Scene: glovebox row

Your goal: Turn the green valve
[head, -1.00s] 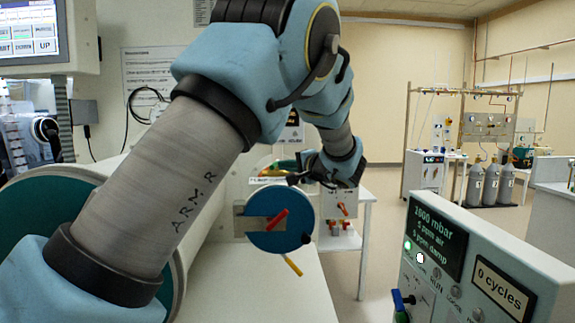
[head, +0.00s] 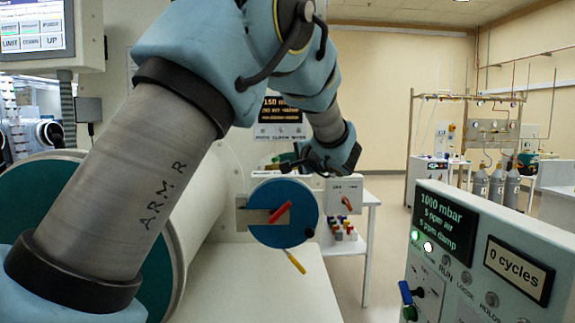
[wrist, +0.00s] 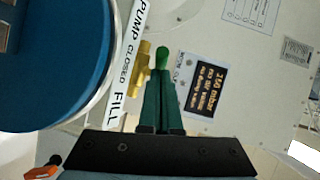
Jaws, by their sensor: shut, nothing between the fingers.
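The green valve's handle, with a bright green rounded end (wrist: 162,54), shows in the wrist view beside a brass fitting (wrist: 143,66). A white label strip (wrist: 128,65) reading PUMP, CLOSED and FILL runs just left of it. My gripper (wrist: 162,80) points at the green end. In the head view my gripper (head: 298,160) is above the blue round door, and the valve is hard to make out there.
The blue door (head: 262,200) has a red handle (head: 280,213); a yellow handle (head: 295,262) hangs below. A black 150 mbar display (wrist: 208,90) is near the valve. A control panel (head: 468,272) stands at right front. Open floor (head: 385,235) lies behind it.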

